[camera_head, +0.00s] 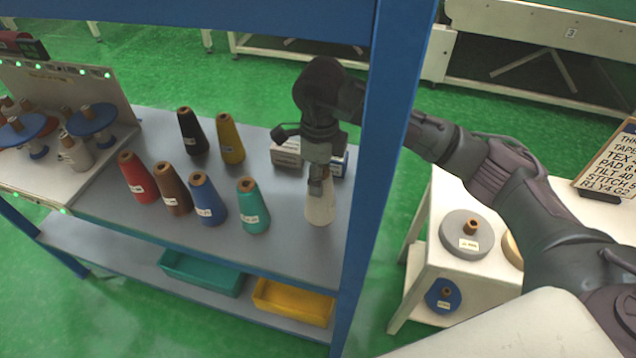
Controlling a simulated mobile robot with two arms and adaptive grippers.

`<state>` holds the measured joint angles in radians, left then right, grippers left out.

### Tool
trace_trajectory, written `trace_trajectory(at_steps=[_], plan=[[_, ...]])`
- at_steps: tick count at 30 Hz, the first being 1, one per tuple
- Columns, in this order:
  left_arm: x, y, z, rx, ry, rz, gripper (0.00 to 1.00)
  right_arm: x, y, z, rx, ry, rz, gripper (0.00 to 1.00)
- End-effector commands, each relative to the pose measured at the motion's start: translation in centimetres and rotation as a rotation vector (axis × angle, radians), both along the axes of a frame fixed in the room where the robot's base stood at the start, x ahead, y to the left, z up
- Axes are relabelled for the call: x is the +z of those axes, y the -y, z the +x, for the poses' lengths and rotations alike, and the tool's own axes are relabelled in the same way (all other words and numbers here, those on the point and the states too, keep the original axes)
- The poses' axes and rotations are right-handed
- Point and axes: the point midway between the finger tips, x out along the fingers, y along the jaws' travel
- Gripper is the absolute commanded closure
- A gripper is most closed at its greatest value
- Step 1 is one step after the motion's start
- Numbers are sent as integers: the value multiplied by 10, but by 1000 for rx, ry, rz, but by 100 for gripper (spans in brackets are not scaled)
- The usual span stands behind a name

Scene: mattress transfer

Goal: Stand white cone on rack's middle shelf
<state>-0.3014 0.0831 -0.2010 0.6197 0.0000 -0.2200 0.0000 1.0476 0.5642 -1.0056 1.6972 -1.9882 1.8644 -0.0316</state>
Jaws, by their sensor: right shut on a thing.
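The white cone (320,208) is upright at the right end of the rack's middle shelf (290,258), just right of the teal cone. My right gripper (319,185) points down from above and is shut on the cone's upper part, hiding its tip. The cone's base appears at the shelf surface, but I cannot tell whether it bears its weight there. My right arm reaches in behind the rack's blue front post. My left gripper is not in view.
Red (137,178), brown (173,189), blue (207,200), teal (252,206), black (191,133) and yellow (230,140) cones stand on the shelf. Small boxes (287,153) sit behind my gripper. The blue post (385,150) is close to my arm. Teal and yellow bins (292,302) are below.

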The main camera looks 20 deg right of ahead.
Motion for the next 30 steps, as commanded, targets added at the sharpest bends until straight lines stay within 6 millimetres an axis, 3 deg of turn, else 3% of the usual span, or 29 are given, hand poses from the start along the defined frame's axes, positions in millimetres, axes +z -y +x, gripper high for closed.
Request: trace_trajectory(at_steps=[10,22,23,27,30], plan=[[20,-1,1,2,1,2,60,-38,-2,1,1,-1,0,100],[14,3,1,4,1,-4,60,-46,-2,2,1,1,0,100],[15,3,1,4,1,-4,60,-45,-2,1,1,1,0,53],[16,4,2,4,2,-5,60,-44,-2,1,1,0,0,31],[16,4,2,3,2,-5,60,-44,-2,1,1,0,0,31]])
